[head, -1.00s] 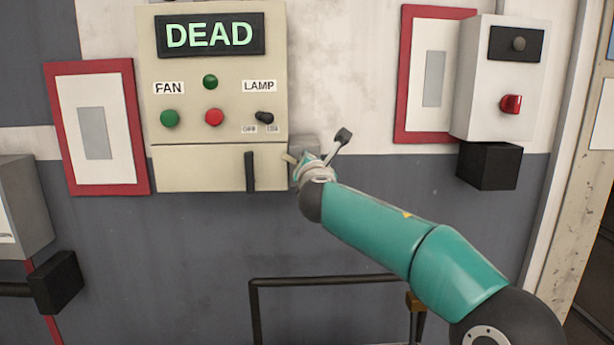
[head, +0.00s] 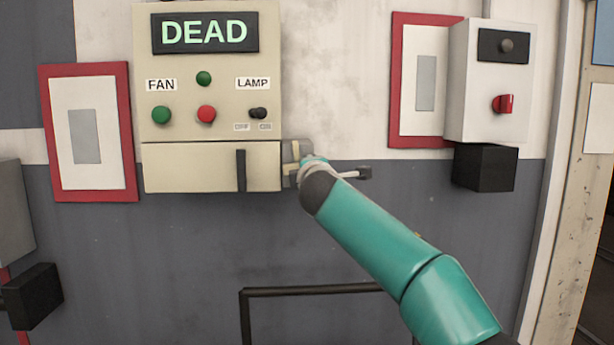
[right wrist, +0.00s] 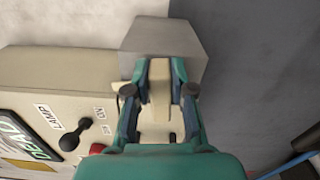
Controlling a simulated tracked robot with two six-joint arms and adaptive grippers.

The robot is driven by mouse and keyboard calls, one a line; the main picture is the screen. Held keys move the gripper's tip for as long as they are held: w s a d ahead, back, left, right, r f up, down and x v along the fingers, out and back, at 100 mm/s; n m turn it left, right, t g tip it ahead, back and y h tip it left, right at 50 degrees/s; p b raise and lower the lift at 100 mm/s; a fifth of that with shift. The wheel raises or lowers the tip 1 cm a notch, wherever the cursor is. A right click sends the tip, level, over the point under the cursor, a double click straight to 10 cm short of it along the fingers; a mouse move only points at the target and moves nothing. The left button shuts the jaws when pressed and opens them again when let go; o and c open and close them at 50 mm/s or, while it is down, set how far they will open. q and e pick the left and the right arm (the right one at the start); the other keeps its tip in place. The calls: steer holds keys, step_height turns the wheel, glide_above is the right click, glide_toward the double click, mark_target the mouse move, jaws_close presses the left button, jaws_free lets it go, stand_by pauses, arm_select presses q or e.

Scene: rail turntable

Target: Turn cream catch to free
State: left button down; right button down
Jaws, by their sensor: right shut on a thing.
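The cream catch (head: 295,149) is a small bar on a grey block (head: 289,177) at the right side of the cream control panel. In the head view it stands about upright, partly hidden by my right gripper (head: 304,160). In the right wrist view, the catch (right wrist: 159,82) lies between the two fingers of my right gripper (right wrist: 159,92), which is shut on it. The grey block (right wrist: 165,38) shows beyond the fingertips. My left gripper is not in view.
The cream control panel (head: 266,60) has a "DEAD" display, FAN buttons, a LAMP switch and a lower cover with a black handle (head: 241,171). A white box (head: 467,105) with a red knob hangs at right. A black rail (head: 310,290) is below.

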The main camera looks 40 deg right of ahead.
steer(key=shift+f+m+b, duration=0.3)
steer(key=shift+m+b, duration=0.05)
steer(key=shift+m, duration=0.35)
steer(key=c, duration=1)
jaws_free()
steer(key=v, duration=1.2)
steer(key=shift+f, duration=0.1)
